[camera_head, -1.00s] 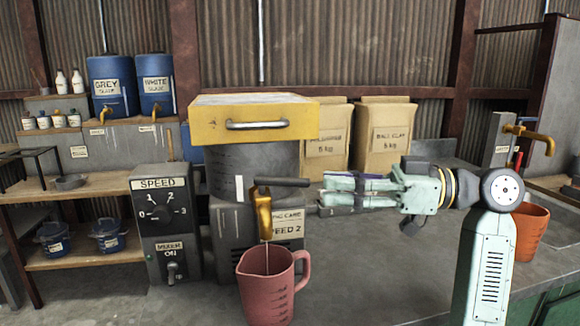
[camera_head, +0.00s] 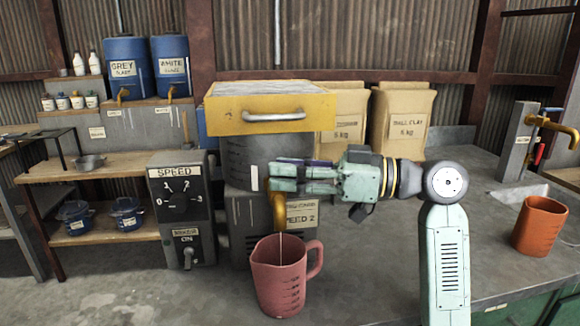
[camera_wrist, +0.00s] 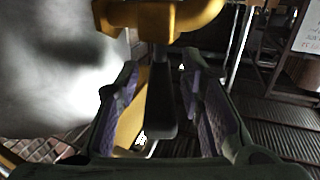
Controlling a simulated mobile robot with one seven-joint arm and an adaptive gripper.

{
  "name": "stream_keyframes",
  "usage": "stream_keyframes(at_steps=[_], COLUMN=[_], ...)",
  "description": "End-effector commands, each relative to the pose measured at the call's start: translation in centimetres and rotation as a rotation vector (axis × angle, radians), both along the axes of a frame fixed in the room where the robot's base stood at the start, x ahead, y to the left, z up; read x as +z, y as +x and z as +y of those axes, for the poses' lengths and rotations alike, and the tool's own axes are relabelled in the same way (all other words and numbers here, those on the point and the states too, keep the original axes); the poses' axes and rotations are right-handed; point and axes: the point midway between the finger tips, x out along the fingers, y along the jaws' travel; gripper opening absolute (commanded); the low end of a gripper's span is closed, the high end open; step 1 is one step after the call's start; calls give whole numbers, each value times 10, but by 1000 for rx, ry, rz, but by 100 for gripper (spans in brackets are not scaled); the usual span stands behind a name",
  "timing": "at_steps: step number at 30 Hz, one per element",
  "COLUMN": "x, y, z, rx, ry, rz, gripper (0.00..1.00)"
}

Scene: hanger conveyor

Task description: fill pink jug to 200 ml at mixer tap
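The pink jug (camera_head: 283,278) stands upright on the bench under the mixer's brass tap (camera_head: 279,220). A thin stream runs from the spout into the jug. The liquid level cannot be read. My gripper (camera_head: 272,176) is at the tap's top and hides its dark handle in the head view. In the wrist view, the black handle (camera_wrist: 160,108) lies between the two purple-padded fingers of my gripper (camera_wrist: 158,72), with gaps on both sides, below the brass tap body (camera_wrist: 160,18). The fingers are open around the handle.
The mixer, with its yellow top (camera_head: 268,105), stands behind the tap. The speed panel (camera_head: 182,210) is at its left. An orange jug (camera_head: 540,226) stands at the right near another brass tap (camera_head: 552,125). Clay bags (camera_head: 400,125) stand behind my arm. The bench right of the pink jug is clear.

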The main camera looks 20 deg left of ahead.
Motion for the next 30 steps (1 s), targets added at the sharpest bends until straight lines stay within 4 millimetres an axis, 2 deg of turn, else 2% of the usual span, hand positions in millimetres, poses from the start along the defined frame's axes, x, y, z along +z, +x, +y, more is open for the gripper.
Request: stream_keyframes(at_steps=[6,22,30], x=[0,0,0], y=[0,0,0], z=[0,0,0], rx=[0,0,-1], ry=[0,0,0], rz=[0,0,0], gripper=[35,0,0])
